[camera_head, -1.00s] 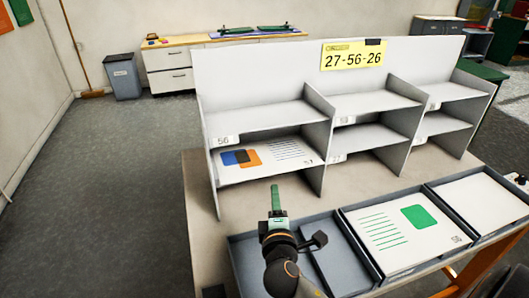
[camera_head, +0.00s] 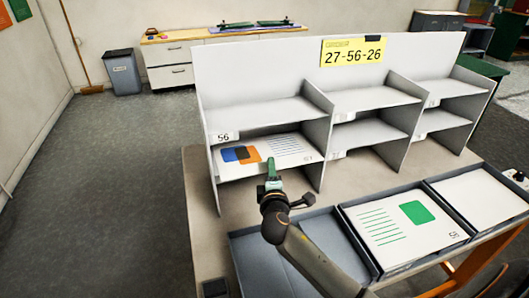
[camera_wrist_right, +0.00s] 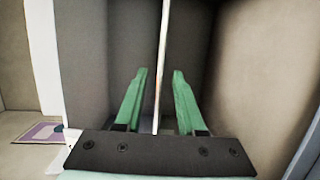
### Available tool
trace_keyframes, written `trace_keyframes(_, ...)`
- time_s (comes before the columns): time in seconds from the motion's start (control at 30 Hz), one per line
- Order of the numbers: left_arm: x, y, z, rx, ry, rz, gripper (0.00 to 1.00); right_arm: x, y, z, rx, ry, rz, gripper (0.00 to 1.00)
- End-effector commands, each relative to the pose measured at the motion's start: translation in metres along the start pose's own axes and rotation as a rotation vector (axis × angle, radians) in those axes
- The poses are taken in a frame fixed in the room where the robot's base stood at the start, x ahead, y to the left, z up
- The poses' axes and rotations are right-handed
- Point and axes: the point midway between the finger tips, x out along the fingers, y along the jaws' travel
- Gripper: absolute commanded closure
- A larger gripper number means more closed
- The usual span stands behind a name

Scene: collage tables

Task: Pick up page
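A white page (camera_head: 288,146) with blue, black and orange shapes and printed lines lies flat in the lower left compartment of the grey shelf rack (camera_head: 265,116). My right gripper (camera_head: 271,165) is at the front edge of that compartment, close to the page. In the right wrist view, the two green fingers (camera_wrist_right: 161,78) stand apart. A thin pale edge with an orange tint (camera_wrist_right: 157,100), which looks like the page seen edge-on, runs between them. I cannot tell whether either finger touches it. My left gripper is not in view.
A yellow sign (camera_head: 352,52) reads 27-56-26. In front stand grey trays: the left one (camera_head: 262,262) is partly behind my arm, the middle one holds a page with a green square (camera_head: 417,212), the right one a blank-looking white page (camera_head: 480,195).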

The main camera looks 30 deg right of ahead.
Motion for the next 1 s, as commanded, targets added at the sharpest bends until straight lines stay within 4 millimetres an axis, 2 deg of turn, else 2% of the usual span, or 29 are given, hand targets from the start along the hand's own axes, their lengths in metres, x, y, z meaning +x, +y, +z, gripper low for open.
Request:
trace_keyframes(0.1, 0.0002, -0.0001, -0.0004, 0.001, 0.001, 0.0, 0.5, -0.0002, -0.0001, 0.0002, 0.0, 0.0, 0.0, 0.64)
trace_keyframes(0.43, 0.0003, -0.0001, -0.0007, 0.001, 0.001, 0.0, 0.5, -0.0005, -0.0002, 0.0001, -0.001, 0.0, 0.0, 1.0)
trace_keyframes(1.0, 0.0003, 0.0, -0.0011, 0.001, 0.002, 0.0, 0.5, -0.0006, -0.0003, 0.0001, -0.001, 0.0, 0.0, 1.0)
